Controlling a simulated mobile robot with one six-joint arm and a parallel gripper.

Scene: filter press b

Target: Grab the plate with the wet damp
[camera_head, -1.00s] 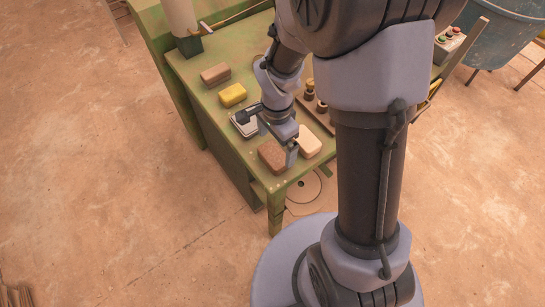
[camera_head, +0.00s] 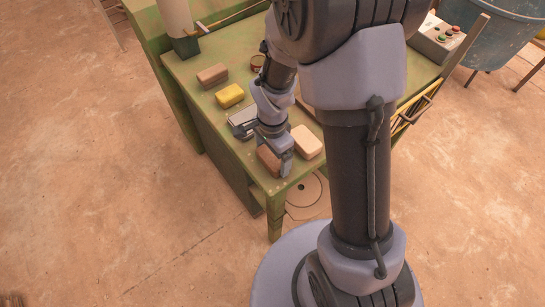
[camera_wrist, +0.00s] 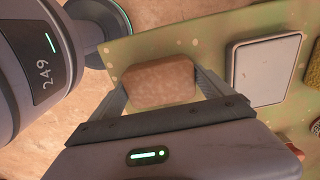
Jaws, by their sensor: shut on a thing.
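A speckled brown block (camera_head: 266,156) lies at the near corner of the green table. My gripper (camera_wrist: 160,84) is shut on this block, one finger at each end; the block (camera_wrist: 154,80) shows between them in the wrist view. A white rectangular plate with a dark rim (camera_wrist: 263,70) lies flat beside it to the right in the wrist view, apart from the fingers. In the head view the plate (camera_head: 238,117) is partly hidden by my arm. I cannot tell any dampness on it.
A pale block (camera_head: 306,141) is just right of my gripper. A yellow block (camera_head: 229,96) and another brown block (camera_head: 212,75) lie farther back on the green table (camera_head: 205,105). A button box (camera_head: 438,38) and a blue tub (camera_head: 505,42) are at the upper right.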

